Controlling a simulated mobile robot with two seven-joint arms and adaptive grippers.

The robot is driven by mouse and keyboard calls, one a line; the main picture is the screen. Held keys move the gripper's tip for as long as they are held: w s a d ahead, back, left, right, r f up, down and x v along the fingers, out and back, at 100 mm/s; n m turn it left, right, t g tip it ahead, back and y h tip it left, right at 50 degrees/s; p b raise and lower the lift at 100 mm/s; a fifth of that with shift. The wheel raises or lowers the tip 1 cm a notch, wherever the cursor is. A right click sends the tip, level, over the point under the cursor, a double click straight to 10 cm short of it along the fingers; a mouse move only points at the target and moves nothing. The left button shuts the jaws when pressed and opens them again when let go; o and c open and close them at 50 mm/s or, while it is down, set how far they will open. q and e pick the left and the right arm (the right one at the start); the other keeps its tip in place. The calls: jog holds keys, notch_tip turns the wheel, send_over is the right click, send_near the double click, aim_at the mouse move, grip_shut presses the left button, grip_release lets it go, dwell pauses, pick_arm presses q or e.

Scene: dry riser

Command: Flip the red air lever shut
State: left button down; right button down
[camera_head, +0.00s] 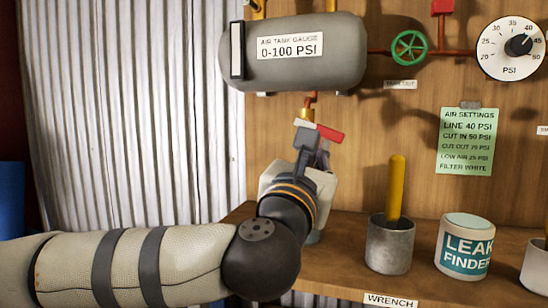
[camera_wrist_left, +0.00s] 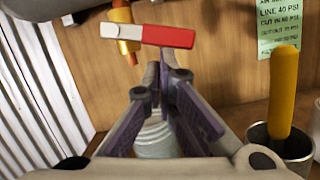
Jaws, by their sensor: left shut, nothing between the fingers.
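The red air lever (camera_head: 329,132) is below the grey tank, on a short brass valve (camera_head: 307,108); its other end is pale grey. In the left wrist view the lever (camera_wrist_left: 168,36) lies nearly level across the yellow brass valve (camera_wrist_left: 124,18), red end to the right. My left gripper (camera_head: 307,137) is shut and empty, close to the lever, and hides part of it in the head view. In the left wrist view its fingertips (camera_wrist_left: 163,75) are just below the red part; I cannot tell whether they touch. My right gripper is not in view.
The tank (camera_head: 290,78) hangs above. A green handwheel (camera_head: 409,48) and a dial gauge (camera_head: 511,48) are at the upper right. On the wooden shelf stand a cup (camera_head: 390,247) with a yellow handle and a leak finder tub (camera_head: 463,250). A grey ribbed object (camera_wrist_left: 155,138) shows behind the fingers.

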pick_arm(q)
jog(key=shift+s+d+r+n+y, duration=0.25)
jog(key=shift+d+r+n, duration=0.25)
jog(key=shift+n, duration=0.5)
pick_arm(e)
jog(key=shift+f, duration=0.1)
pick_arm(q)
jog(key=shift+r, duration=0.1)
